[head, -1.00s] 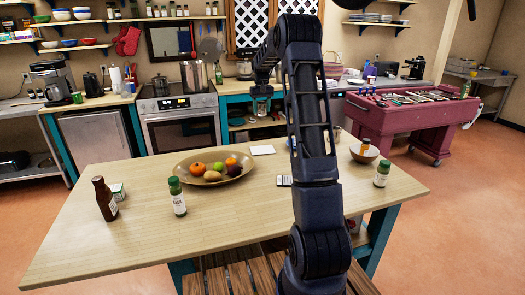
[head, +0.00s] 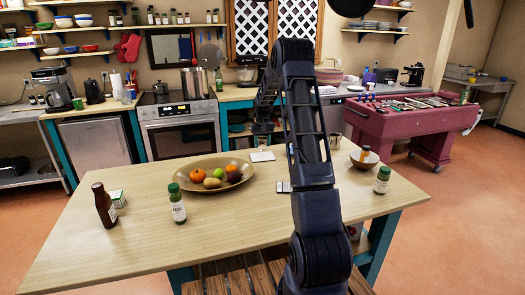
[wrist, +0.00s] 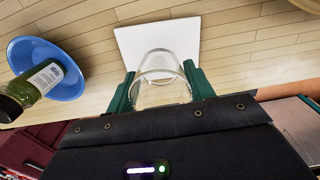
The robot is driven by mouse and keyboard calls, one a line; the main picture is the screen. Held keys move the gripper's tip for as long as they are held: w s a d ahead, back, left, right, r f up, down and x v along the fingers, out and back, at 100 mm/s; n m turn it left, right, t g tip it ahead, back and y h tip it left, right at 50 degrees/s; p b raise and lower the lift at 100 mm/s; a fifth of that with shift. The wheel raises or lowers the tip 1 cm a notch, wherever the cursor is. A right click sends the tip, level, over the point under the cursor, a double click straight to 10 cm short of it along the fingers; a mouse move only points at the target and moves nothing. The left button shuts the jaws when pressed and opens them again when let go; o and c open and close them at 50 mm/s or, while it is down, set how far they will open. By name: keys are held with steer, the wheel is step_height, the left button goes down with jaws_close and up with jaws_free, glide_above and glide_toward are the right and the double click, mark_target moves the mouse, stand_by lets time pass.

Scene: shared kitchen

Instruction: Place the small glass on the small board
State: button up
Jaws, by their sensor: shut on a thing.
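My gripper (wrist: 158,84) is shut on a small clear glass (wrist: 160,76), with one green finger on each side of it. In the head view my gripper (head: 263,128) is low over the far side of the wooden table. The small white board (head: 262,156) lies flat on the table just below it. In the wrist view the board (wrist: 158,38) shows behind the glass, partly covered by it. I cannot tell whether the glass touches the board.
A bowl with a bottle in it (head: 364,158) stands right of the board. A platter of fruit (head: 208,163) is on the left. A green-capped jar (head: 178,205) and a brown bottle (head: 104,206) stand nearer.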

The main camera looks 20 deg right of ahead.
mark_target(262, 149)
steer(key=shift+f, duration=2.05)
steer(key=shift+f, duration=0.15)
steer(key=o, duration=1.2)
steer(key=shift+c, duration=0.2)
